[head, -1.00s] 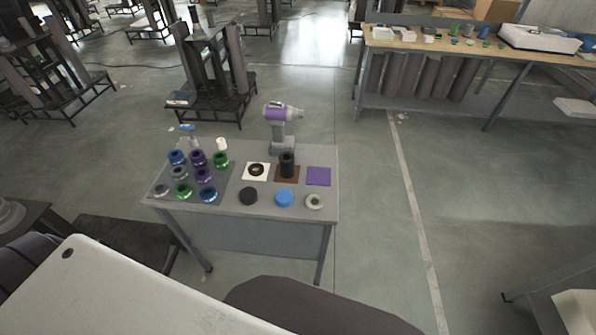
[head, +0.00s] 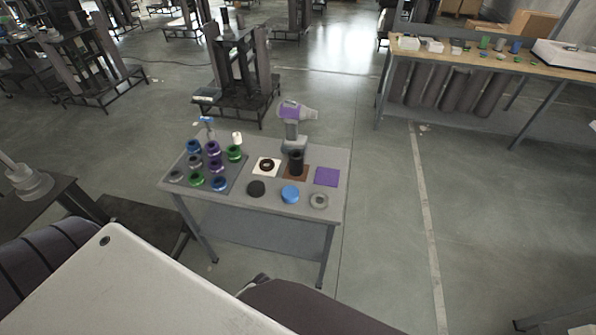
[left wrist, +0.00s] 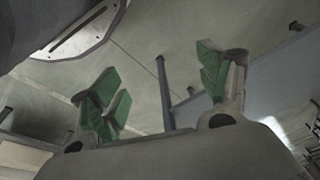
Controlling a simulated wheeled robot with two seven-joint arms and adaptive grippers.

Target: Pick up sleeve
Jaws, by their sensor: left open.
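On a small grey table (head: 225,202) in the head view, a dark upright cylinder (head: 296,163), which may be the sleeve, stands on a brown square (head: 297,177). Several blue, purple, green and grey rings, such as a purple ring (head: 213,148), sit on a dark mat at the table's left; I cannot tell if one is called the sleeve. My left gripper (left wrist: 160,85) shows in the left wrist view, green fingers spread apart with nothing between them. It is away from the tabletop things. My right gripper is in neither view.
Also on the table are a white square with a dark ring (head: 266,166), a purple square (head: 326,177), a black disc (head: 256,188), a blue disc (head: 290,194), a grey ring (head: 318,200) and a purple-grey tool (head: 294,122). Open floor lies right of the table.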

